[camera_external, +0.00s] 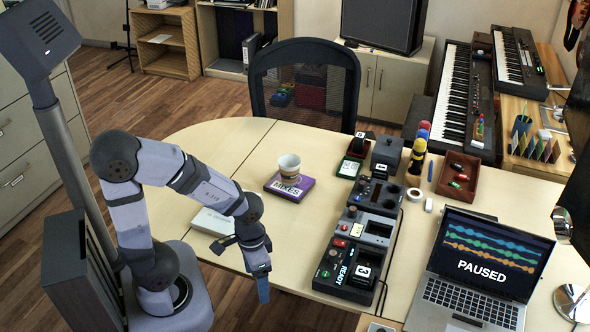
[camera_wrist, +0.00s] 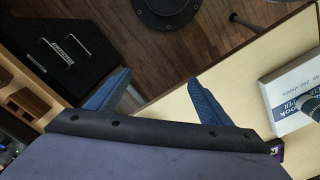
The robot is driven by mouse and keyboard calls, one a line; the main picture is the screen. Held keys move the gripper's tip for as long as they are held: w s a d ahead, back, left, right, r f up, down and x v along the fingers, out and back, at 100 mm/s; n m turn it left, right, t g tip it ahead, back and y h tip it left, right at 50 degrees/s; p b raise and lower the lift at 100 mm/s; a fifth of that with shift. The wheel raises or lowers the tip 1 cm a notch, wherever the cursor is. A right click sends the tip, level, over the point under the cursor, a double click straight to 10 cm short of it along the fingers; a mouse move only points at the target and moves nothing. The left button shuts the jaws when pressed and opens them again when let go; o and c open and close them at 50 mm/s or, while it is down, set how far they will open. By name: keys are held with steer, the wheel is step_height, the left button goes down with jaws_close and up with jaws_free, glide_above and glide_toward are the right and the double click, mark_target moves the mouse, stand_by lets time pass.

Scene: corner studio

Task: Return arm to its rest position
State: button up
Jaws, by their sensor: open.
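My gripper (camera_external: 263,284) hangs at the near edge of the table, its blue fingers pointing down. In the wrist view its two blue fingers (camera_wrist: 150,92) stand well apart with nothing between them. My arm is bent, with the elbow raised over the near left part of the table. A white box (camera_external: 217,222) lies on the table just left of my gripper; it also shows at the right of the wrist view (camera_wrist: 296,92).
A white cup (camera_external: 289,165) stands on a purple "MIKES" box (camera_external: 290,185). Several dark devices, one marked "READY" (camera_external: 345,270), stand right of my gripper. A laptop (camera_external: 483,262) reads "PAUSED". A mesh chair (camera_external: 305,80) stands behind the table (camera_external: 225,145). The table's left part is clear.

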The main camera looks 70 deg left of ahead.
steer(key=shift+s+d, duration=0.2)
steer(key=shift+s, duration=0.1)
step_height(320, 180, up, 10)
steer(key=p, duration=1)
steer(key=shift+r, duration=0.1)
stand_by(0.4)
